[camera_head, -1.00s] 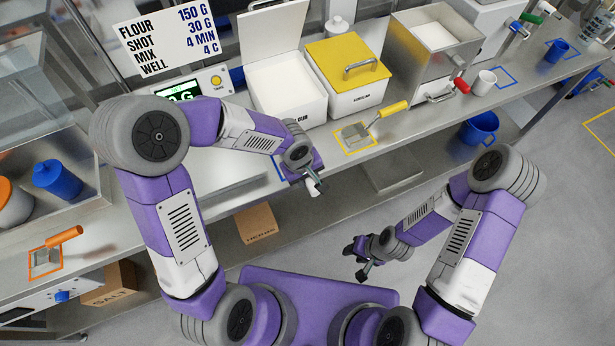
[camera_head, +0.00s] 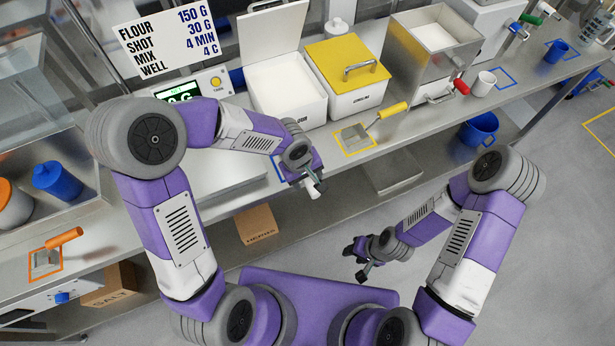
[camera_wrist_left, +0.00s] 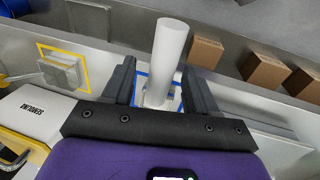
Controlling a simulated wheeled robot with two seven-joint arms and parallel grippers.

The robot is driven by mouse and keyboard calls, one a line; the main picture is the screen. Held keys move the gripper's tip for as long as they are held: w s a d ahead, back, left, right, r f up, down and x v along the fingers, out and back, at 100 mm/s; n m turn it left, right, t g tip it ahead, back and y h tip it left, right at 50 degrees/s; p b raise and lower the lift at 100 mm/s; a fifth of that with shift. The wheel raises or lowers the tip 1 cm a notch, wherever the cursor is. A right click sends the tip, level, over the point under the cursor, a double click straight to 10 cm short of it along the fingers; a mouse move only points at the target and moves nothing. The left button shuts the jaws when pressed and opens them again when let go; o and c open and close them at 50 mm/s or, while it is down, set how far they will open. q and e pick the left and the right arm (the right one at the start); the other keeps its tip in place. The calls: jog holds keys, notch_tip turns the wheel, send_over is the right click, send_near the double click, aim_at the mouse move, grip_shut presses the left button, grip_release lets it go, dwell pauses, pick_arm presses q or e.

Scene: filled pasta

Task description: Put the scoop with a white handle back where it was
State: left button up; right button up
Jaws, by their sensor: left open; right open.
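The scoop with a white handle (camera_wrist_left: 172,45) shows in the left wrist view, its handle standing between my left gripper's fingers. Its metal part is mostly hidden behind the gripper, at a blue outline (camera_wrist_left: 142,76) on the counter. In the head view the white handle (camera_head: 314,191) shows only as a small piece beside the gripper, and a bit of the blue outline (camera_head: 279,170) shows to the left. My left gripper (camera_head: 317,186) is open around the handle; its fingers (camera_wrist_left: 162,85) stand apart on both sides. My right gripper (camera_head: 358,262) is open and empty, away from the counter.
A yellow-handled scoop (camera_head: 392,109) lies at a yellow outline (camera_head: 372,148). An orange-handled scoop (camera_head: 64,238) lies at an orange outline (camera_head: 32,275). A white flour bin (camera_head: 287,93) and a yellow-lidded bin (camera_head: 347,62) stand behind my left gripper. A blue bucket (camera_head: 478,131) is below the counter.

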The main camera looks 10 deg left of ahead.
pick_arm(q)
notch_tip(320, 180, up, 11)
jog(key=s+a+p, duration=0.1)
jog(key=shift+s+a+p, duration=0.25)
jog(key=shift+a+p, duration=0.1)
pick_arm(e)
notch_tip(320, 180, up, 2)
pick_arm(q)
jog(key=shift+f, duration=0.1)
